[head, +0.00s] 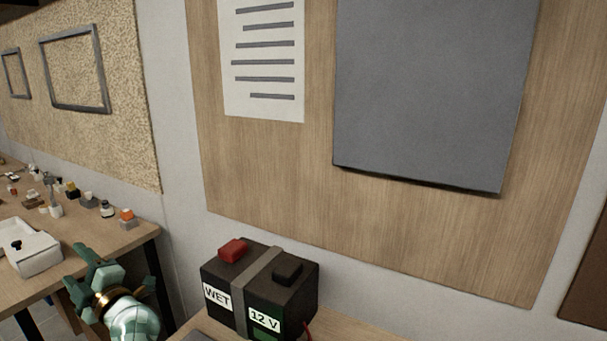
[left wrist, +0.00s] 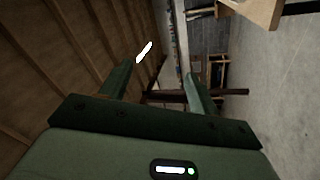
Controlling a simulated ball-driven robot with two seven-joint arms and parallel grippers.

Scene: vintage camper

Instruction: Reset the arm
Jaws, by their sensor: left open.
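My left gripper (head: 104,277), dark green, shows at the lower left of the head view, in front of the workbench edge and left of the battery. In the left wrist view its two fingers (left wrist: 157,82) stand apart with nothing between them. The gripper is open and empty, held up in the air. My right gripper is in neither view.
A black 12 V battery (head: 223,277) with red and black caps stands on a wooden surface at bottom centre. The workbench (head: 85,234) at left carries a white tray (head: 34,258) and several small items. A wall with panels rises behind.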

